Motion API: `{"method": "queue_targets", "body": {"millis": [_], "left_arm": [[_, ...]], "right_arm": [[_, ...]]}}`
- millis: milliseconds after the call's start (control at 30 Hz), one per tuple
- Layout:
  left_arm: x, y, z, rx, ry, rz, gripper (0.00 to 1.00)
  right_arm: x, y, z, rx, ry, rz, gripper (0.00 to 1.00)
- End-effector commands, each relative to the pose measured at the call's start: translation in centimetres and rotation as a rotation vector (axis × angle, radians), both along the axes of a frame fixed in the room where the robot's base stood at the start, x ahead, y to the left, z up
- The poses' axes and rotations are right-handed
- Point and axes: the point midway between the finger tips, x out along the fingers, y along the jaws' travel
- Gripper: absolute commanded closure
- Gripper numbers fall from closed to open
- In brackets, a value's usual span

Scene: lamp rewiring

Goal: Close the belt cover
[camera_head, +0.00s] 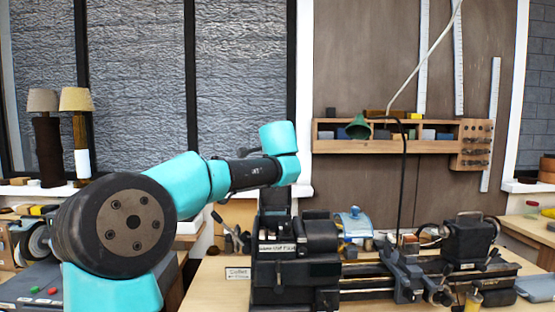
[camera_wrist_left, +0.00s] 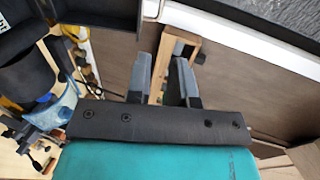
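The lathe's dark headstock (camera_head: 296,262) stands on the bench in the head view, with a small label on its front. A dark upright panel (camera_head: 274,203) rises at its left end, below my left wrist; it looks like the belt cover standing open. In the left wrist view, dark boxy lathe parts (camera_wrist_left: 98,14) show at the upper left, beside my gripper. My left gripper (camera_wrist_left: 163,80) has its two fingers apart with nothing between them. The head view hides its fingers behind the arm. My right gripper is in neither view.
The lathe bed (camera_head: 375,280) runs right to the tailstock (camera_head: 468,240). A blue clear guard (camera_head: 354,223) and a thin black lamp stalk (camera_head: 403,160) stand behind it. A wooden wall shelf (camera_head: 400,137) hangs above. A small sign (camera_head: 238,273) stands left of the headstock.

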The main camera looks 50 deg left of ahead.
Motion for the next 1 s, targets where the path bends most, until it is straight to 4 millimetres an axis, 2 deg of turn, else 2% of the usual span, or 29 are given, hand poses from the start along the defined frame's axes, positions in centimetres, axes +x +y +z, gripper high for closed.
{"method": "queue_targets", "body": {"millis": [333, 533, 1000], "left_arm": [[-0.1, 0.2, 0.2, 0.007, 0.0, 0.003, 0.79], [0.6, 0.9, -0.1, 0.005, 0.001, 0.004, 0.79], [5.2, 6.0, -2.0, 0.005, 0.001, 0.003, 0.79]], "right_arm": [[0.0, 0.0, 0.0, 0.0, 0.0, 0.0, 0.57], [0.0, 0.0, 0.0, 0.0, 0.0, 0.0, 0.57], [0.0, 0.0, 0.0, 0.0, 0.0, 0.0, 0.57]]}}
